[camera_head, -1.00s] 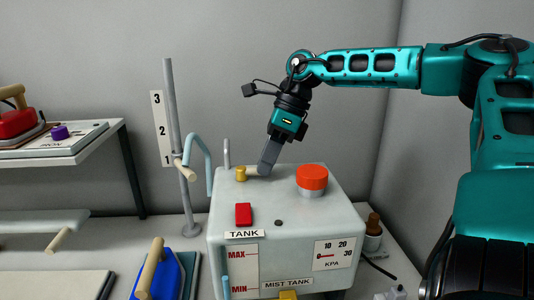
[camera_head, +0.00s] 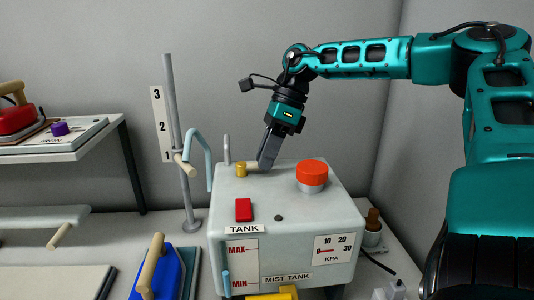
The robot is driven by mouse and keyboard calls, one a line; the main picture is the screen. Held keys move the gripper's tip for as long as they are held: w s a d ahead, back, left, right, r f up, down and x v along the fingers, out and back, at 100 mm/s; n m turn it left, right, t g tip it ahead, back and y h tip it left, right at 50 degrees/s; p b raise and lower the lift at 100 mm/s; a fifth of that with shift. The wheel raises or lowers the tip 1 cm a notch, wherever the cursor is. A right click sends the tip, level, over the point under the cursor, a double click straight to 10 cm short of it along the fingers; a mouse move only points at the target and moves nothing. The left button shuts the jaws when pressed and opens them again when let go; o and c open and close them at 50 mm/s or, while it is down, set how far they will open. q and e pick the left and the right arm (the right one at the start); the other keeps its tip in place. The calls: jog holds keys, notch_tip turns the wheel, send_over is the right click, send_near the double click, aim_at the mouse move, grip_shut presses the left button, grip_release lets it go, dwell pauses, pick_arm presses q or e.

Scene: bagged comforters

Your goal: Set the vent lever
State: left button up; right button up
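The mist tank (camera_head: 345,205) is a pale grey-green box on the bench. On its top, at the left rear, a brass post (camera_head: 241,170) carries a short tan lever (camera_head: 252,167) that points right, which looks like the vent lever. My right gripper (camera_head: 264,166) reaches down from above with its grey fingers at the lever's right end. The fingers overlap from this side and hide that end, so I cannot tell whether they grip it. My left gripper is not in view.
A red-orange knob (camera_head: 311,173) stands on the tank right of my gripper, and a red button (camera_head: 243,210) in front. A pole with a wooden handle (camera_head: 184,164) stands left. A blue iron (camera_head: 168,275) sits at front left. A small brown-topped bottle (camera_head: 373,225) stands right.

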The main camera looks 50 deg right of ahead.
jog(key=shift+o, duration=0.7)
jog(key=v, duration=1.3)
jog(key=shift+p, duration=0.4)
